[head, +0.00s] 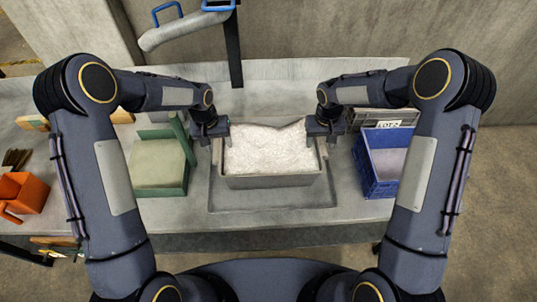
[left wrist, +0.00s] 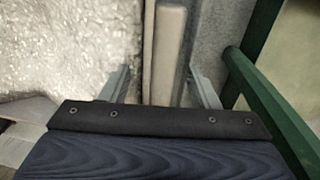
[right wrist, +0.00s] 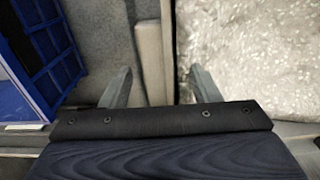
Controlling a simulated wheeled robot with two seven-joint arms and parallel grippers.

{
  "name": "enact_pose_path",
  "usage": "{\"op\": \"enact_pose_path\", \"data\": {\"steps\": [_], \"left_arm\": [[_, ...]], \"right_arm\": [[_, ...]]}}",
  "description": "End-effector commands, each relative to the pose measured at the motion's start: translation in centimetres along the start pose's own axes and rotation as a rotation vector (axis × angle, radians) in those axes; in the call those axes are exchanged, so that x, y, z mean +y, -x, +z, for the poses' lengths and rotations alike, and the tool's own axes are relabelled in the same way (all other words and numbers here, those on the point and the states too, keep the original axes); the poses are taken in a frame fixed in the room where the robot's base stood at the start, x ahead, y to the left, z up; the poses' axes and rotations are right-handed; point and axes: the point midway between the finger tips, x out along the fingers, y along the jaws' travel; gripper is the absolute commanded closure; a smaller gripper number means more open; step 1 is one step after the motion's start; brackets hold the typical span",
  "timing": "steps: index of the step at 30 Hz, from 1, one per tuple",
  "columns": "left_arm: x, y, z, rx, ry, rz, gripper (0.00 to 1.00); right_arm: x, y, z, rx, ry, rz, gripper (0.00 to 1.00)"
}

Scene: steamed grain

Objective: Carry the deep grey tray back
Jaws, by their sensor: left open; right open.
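The deep grey tray (head: 270,181) stands on the worktop in the middle of the head view, filled with a whitish, grainy mass (head: 268,150). My left gripper (head: 219,140) is at the tray's left wall. In the left wrist view its open fingers stand on either side of the tray's rim (left wrist: 167,50). My right gripper (head: 322,140) is at the right wall. In the right wrist view its open fingers straddle the rim (right wrist: 151,60). Neither gripper is closed on the rim.
A green-framed box (head: 160,165) stands close left of the tray, its green bar near my left gripper. A blue crate (head: 382,165) is at the right, with a grey crate (head: 385,118) behind. An orange container (head: 25,190) is at far left.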

Motion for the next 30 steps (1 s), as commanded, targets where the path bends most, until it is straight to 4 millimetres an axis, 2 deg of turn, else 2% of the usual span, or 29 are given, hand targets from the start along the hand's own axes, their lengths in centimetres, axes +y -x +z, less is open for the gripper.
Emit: {"op": "enact_pose_path", "data": {"steps": [7,20,30], "left_arm": [[-0.02,-0.03,-0.02,0.001,0.000,0.000,0.45],[-0.01,0.00,-0.02,0.001,0.000,0.000,1.00],[-0.01,0.02,-0.03,0.001,0.000,0.000,1.00]], "right_arm": [[0.02,-0.05,0.01,0.000,0.000,0.000,0.44],[0.03,-0.01,0.00,0.000,0.000,0.001,1.00],[0.04,0.01,-0.01,0.000,0.000,0.001,1.00]]}}
